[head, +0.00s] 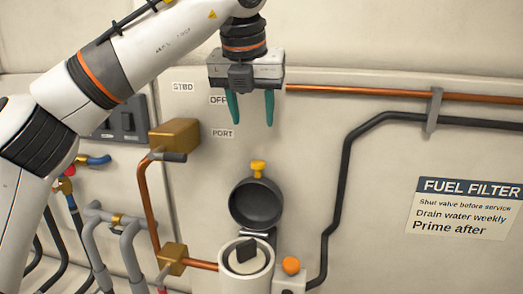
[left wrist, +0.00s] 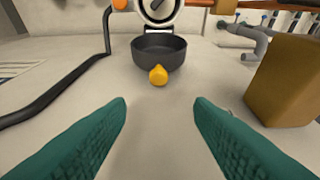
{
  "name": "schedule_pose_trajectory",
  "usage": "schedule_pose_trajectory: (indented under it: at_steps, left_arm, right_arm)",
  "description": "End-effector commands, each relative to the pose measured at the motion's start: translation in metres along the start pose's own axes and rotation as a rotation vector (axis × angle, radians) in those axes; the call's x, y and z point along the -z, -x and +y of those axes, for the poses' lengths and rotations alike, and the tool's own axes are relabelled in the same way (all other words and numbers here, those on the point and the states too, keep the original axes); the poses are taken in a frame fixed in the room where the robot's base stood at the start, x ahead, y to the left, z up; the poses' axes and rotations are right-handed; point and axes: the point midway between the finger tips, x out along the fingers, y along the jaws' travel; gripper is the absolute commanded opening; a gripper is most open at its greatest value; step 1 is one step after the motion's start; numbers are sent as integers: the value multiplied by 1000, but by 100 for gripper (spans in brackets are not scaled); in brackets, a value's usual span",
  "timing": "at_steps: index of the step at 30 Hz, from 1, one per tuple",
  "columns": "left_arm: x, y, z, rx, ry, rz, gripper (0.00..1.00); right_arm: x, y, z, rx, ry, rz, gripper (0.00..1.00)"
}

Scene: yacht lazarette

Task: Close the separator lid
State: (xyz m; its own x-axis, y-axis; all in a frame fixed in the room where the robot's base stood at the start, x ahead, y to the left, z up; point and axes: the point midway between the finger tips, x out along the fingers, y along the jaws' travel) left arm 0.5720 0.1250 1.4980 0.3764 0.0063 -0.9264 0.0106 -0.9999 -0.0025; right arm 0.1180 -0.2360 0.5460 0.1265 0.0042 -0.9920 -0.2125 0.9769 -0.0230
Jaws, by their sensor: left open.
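The separator (head: 232,282) is a white cylinder at the bottom centre of the head view, with a dark part inside its open top. Its dark round lid (head: 256,204) stands swung up behind it, hollow side showing, with a yellow knob (head: 258,168) at its top edge. My left gripper (head: 250,122) is above the knob with its green fingers pointing down, open and empty. In the left wrist view, the lid (left wrist: 160,52) and knob (left wrist: 158,75) lie ahead, between and beyond the spread fingers (left wrist: 160,108). My right gripper is not in view.
A brass block (head: 174,136) with a copper pipe is left of the lid. A black hose (head: 345,180) runs down on the right. An orange knob (head: 291,265) sits beside the separator. A copper pipe (head: 350,91) crosses the wall. The wall between gripper and knob is clear.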

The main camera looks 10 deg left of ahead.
Motion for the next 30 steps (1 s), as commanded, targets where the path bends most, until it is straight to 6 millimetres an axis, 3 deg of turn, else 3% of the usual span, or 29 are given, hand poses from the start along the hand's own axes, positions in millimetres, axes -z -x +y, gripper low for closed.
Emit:
schedule_pose_trajectory:
  at_steps: [6, 9, 13, 20, 30]
  left_arm:
    - [1, -35, 0, -1, -3, -5, 48]
    - [1, -56, 0, -1, -4, -6, 48]
    - [1, -80, 1, -2, -4, -5, 48]
    - [0, -108, 1, -4, -4, -2, 48]
    - [-1, -114, 2, -5, -4, -2, 48]
  right_arm:
    - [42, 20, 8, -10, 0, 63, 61]
    - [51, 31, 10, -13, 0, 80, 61]
    - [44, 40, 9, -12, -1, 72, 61]
    - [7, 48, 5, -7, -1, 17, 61]
    - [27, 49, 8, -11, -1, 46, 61]
